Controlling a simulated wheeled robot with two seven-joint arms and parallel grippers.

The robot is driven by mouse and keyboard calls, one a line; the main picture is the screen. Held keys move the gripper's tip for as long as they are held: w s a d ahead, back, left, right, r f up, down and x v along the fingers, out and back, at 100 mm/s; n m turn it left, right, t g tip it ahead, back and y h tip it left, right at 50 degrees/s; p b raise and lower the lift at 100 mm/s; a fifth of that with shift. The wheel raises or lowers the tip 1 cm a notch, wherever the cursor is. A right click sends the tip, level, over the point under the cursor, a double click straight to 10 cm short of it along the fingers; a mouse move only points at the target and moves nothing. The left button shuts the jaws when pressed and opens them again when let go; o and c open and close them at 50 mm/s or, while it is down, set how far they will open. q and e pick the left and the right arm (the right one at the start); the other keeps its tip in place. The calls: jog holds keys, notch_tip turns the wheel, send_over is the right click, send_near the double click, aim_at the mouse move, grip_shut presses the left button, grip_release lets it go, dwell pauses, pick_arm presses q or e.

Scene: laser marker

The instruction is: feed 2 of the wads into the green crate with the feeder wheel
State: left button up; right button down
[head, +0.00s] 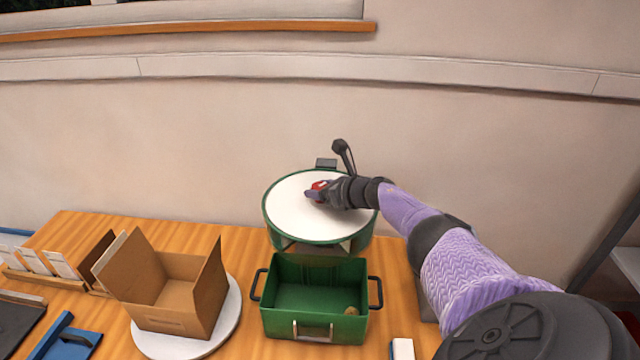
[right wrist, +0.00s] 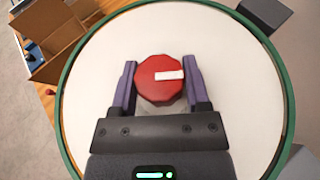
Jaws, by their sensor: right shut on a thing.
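The feeder wheel (head: 290,200) is a round drum with a white top and a green rim, standing behind the green crate. Its white top fills most of the right wrist view (right wrist: 100,60). A red knob with a white mark (right wrist: 155,76) sits on the top. My right gripper (head: 318,190) is shut on this knob, one finger on each side. The green crate (head: 290,325) stands open in front of the drum, with dark side handles. One small brown wad (head: 351,310) lies inside it at the right. My left gripper is not in view.
An open cardboard box (head: 175,318) stands on a white round disc (head: 232,318) left of the crate. Card racks (head: 60,265) and a blue item (head: 72,345) lie farther left. A small white block (head: 402,348) is at the front right. A dark lamp-like stalk (head: 344,155) rises behind the drum.

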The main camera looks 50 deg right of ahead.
aim_at(352, 218)
jog(key=shift+r, duration=0.2)
jog(key=shift+c, duration=0.3)
grip_release()
jog(key=shift+w+f, duration=0.1)
jog(key=p+v, duration=0.2)
jog(key=shift+s+r+p, duration=0.3)
jog(key=shift+p, duration=0.05)
jog(key=p+v, duration=0.2)
jog(key=v, duration=0.4)
jog(key=shift+s+f, duration=0.15)
jog(key=shift+s, duration=0.05)
jog(key=shift+s+d, duration=0.1)
jog(key=shift+s, duration=0.3)
